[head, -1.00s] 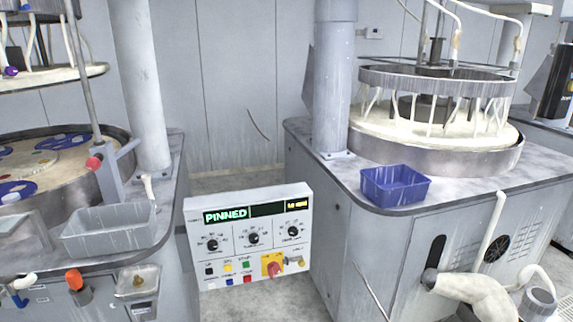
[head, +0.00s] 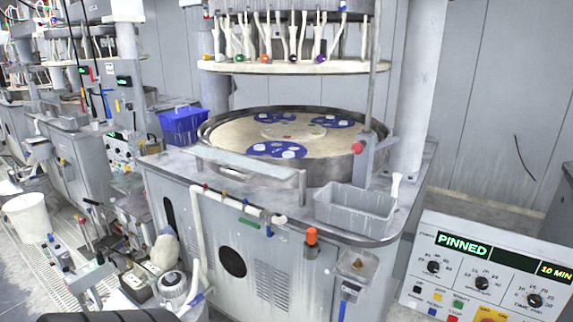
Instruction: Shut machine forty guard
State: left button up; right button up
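A polishing machine (head: 225,225) stands in the middle of the head view. Its round platen pan (head: 325,175) holds several blue carriers on a cream surface. The upper plate (head: 275,68) hangs raised above the platen with a clear gap. A pale flat rail or panel (head: 245,166) runs along the front of the pan; I cannot tell whether it is the guard. A grey post with a red knob (head: 358,148) stands at the pan's right. No machine number is readable. Neither of my grippers shows.
A control box (head: 485,270) at the lower right reads PINNED and 10 MIN. A grey tray (head: 355,208) sits on the machine's right corner, and a blue bin (head: 181,125) stands behind left. A white bucket (head: 28,220) and hoses crowd the left floor.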

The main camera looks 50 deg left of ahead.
aim_at(228, 158)
jog(key=u, duration=1.95)
